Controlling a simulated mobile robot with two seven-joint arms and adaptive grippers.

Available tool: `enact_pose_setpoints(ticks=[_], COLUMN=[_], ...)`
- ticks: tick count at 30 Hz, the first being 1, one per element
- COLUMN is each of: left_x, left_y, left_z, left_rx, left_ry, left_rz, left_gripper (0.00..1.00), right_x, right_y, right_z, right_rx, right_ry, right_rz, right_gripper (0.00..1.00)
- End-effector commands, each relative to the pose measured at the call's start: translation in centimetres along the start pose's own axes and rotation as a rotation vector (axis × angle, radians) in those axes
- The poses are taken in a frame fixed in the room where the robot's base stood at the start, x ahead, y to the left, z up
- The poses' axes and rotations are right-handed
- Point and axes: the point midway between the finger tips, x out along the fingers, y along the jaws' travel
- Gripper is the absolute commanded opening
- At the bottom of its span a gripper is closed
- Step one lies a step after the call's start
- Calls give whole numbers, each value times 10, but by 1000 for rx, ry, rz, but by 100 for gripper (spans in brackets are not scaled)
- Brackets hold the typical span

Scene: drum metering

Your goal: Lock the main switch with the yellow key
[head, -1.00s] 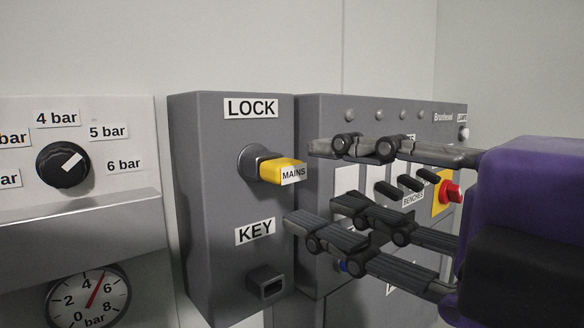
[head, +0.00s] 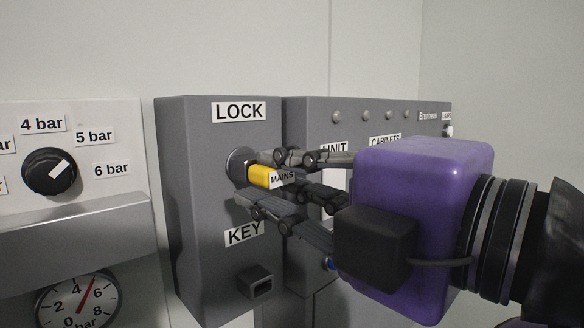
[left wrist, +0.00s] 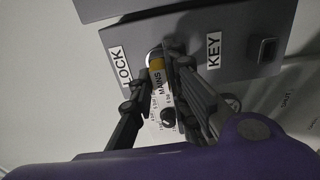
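The yellow key (head: 260,176) with a MAINS tag (head: 283,177) sits in the round lock under the LOCK label on a grey box (head: 190,200). My left gripper (head: 255,178) reaches in from the right with its fingers above and below the key. The fingers look open, with a gap showing below the key. The left wrist view shows the key (left wrist: 157,63) between the fingertips (left wrist: 160,70); contact is hard to tell. A square KEY socket (head: 256,283) is lower on the box. My right gripper is not in view.
A wider grey panel (head: 300,115) with UNIT and CABINETS labels stands right of the box, partly hidden by my gripper. At left are a black pressure knob (head: 50,171) and a round gauge (head: 75,303).

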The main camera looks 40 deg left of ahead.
Motion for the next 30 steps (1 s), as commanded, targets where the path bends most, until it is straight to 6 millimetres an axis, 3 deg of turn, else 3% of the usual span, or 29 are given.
enact_pose_setpoints(ticks=[10, 30], left_x=[0, 0], left_y=[1, 1], left_z=[0, 0], left_rx=[14, 237], left_ry=[-1, -1], left_rz=[-1, -1], left_gripper=[0, 0], right_x=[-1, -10], right_y=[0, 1], right_z=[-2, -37], right_rx=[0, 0], right_ry=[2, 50], right_rz=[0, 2], right_gripper=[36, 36])
